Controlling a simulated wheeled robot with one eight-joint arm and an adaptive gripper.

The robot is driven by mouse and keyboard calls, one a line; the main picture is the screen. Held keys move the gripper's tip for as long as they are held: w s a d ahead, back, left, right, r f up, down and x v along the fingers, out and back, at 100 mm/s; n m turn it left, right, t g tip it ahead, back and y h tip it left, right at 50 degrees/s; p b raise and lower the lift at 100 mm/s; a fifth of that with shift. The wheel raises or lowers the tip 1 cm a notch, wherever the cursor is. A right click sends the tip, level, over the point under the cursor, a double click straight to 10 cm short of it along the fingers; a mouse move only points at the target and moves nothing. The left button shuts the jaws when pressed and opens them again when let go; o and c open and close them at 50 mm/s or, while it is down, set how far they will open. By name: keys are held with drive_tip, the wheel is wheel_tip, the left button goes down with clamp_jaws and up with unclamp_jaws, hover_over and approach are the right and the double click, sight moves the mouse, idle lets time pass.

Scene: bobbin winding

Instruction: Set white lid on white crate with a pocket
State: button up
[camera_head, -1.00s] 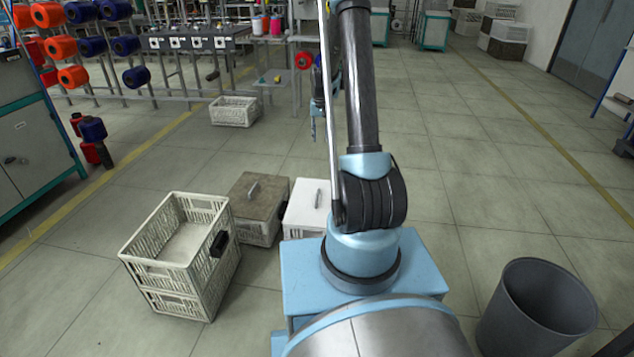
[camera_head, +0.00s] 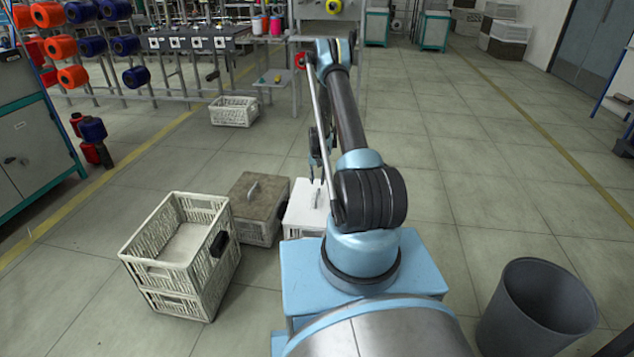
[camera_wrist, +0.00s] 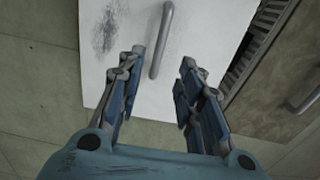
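In the wrist view the white lid (camera_wrist: 210,30) has a grey bar handle (camera_wrist: 162,40) and a dark smudge. My gripper (camera_wrist: 165,55) is open above the lid, with the handle between and just beyond its fingertips, not gripped. In the head view my gripper (camera_head: 317,181) hangs over the lid, partly hidden by my arm. The white crate with a dark pocket (camera_head: 168,268) stands open and empty at the left; its black pocket (camera_head: 220,243) is on the right side.
A brown-lidded crate (camera_head: 258,205) stands between the open crate and the white lid. Another white crate (camera_head: 234,111) sits farther back. A grey bin (camera_head: 537,310) stands at the right.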

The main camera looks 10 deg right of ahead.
drive_tip(key=shift+f, duration=4.9)
clamp_jaws()
drive_tip(key=shift+r, duration=2.55)
